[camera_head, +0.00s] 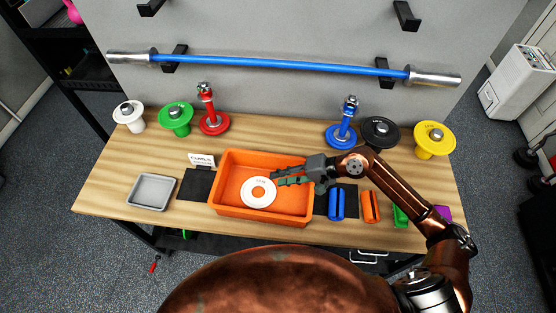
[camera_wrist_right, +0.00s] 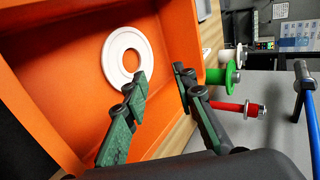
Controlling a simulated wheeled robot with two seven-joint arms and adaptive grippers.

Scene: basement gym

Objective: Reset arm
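My right gripper (camera_head: 289,176) is over the right part of the orange tray (camera_head: 228,207), its fingers pointing left. In the right wrist view my right gripper (camera_wrist_right: 160,75) has its two green fingers spread apart with nothing between them. A white ring-shaped plate (camera_head: 258,203) lies in the tray, just left of and below the fingertips. The white plate (camera_wrist_right: 116,50) also shows in the right wrist view, beyond the fingers and apart from them. My left gripper is not in either view.
A grey tray (camera_head: 151,192) sits on the left of the wooden table. Behind the orange tray stand green (camera_head: 177,120), red (camera_head: 213,124), blue (camera_head: 341,137), black (camera_head: 381,132) and yellow (camera_head: 434,141) weight pieces. A blue bar (camera_head: 290,64) hangs on the wall. Blue (camera_head: 337,204) and orange (camera_head: 371,207) blocks lie under my right arm.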

